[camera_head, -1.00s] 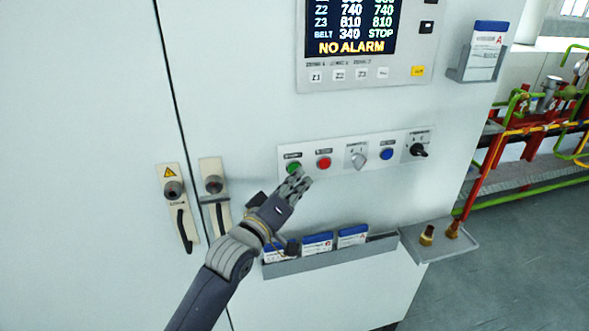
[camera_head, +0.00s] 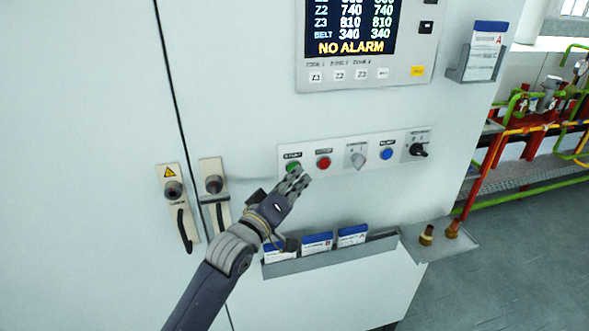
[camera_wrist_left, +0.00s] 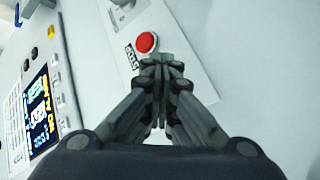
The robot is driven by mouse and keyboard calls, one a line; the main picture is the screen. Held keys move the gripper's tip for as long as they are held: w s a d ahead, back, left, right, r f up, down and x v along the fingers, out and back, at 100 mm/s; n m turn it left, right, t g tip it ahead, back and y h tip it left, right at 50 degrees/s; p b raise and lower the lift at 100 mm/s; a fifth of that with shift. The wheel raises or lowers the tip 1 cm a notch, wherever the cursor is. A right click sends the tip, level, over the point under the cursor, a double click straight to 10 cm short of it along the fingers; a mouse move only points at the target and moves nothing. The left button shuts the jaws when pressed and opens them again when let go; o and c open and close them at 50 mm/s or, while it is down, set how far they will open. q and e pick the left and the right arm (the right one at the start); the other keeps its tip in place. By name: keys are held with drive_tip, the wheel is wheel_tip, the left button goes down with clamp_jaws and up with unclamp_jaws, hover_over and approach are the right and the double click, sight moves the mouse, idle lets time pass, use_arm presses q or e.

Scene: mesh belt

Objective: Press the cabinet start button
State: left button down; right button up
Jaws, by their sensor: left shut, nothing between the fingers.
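The green start button (camera_head: 292,168) is at the left end of the cabinet's control strip (camera_head: 340,159). My left gripper (camera_head: 299,176) is shut and empty, with its fingertips right at the green button in the head view, partly covering it. I cannot tell whether they touch it. In the left wrist view the shut fingertips (camera_wrist_left: 160,64) are in front of the strip, just below the red button (camera_wrist_left: 146,42), and the green button is hidden behind the fingers. The display (camera_head: 350,27) reads NO ALARM, with 340 in both columns of the BELT row. My right gripper is not in view.
The red button (camera_head: 323,162), a grey selector (camera_head: 358,157), a blue button (camera_head: 387,154) and a black selector (camera_head: 418,150) follow along the strip. A document holder (camera_head: 330,255) and a small shelf with brass fittings (camera_head: 440,243) stick out below. Door handles (camera_head: 182,222) are at left.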

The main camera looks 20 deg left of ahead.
use_arm(q)
drive_tip(key=shift+s+d, duration=0.1)
drive_tip(key=shift+s+d+p, duration=0.35)
drive_tip(key=shift+s+p, duration=0.1)
drive_tip(key=shift+s, duration=0.2)
drive_tip(key=s+d+p, duration=0.1)
drive_tip(key=s, duration=0.1)
drive_tip(key=s+d, duration=0.2)
drive_tip(key=shift+p, duration=0.4)
drive_tip(key=shift+a, duration=0.1)
idle(0.4)
